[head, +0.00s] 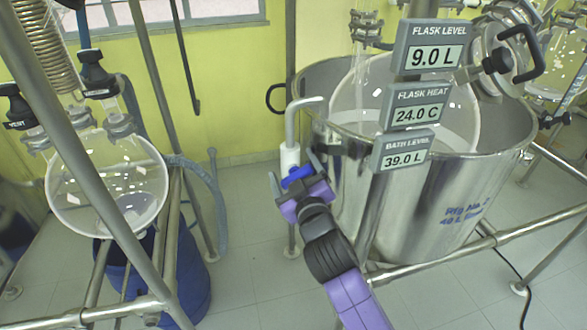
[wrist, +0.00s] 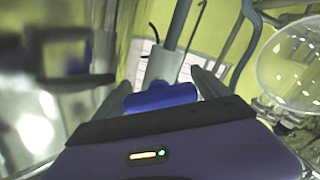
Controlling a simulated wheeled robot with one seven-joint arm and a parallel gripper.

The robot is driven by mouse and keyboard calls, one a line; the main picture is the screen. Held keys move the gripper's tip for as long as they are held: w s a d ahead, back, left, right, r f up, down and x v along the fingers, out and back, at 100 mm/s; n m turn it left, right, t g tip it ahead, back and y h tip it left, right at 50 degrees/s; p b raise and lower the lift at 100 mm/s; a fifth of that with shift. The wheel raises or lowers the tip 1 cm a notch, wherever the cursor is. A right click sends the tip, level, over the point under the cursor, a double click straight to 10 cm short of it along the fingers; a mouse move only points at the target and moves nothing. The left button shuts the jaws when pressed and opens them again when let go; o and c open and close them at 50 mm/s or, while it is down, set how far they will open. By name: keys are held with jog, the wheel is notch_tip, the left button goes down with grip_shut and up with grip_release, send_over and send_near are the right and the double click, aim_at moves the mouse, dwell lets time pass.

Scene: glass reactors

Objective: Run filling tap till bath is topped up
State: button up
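The filling tap (head: 290,160) is a white upright body with a grey bent spout (head: 303,104) pointing toward the bath. Its blue handle (head: 297,176) sits low on the white body. My gripper (head: 294,172) is at the handle, one finger on each side. In the wrist view the handle (wrist: 160,97) lies between the fingertips; I cannot tell whether they press on it. The bath (head: 400,215) is a large steel vessel around a glass flask (head: 372,85). Its bath level display (head: 404,149) reads 39.0 L. I see no water stream at the spout.
Displays above read flask level (head: 430,46) 9.0 L and flask heat (head: 416,105) 24.0 C. Another glass flask (head: 110,185) on a metal frame stands left over a blue container (head: 185,285). Steel rails run along the bath's base.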

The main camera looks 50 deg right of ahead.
jog(key=b+v, duration=0.2)
jog(key=v, duration=0.5)
jog(key=shift+s+a, duration=0.2)
jog(key=shift+s, duration=0.15)
dwell(7.0)
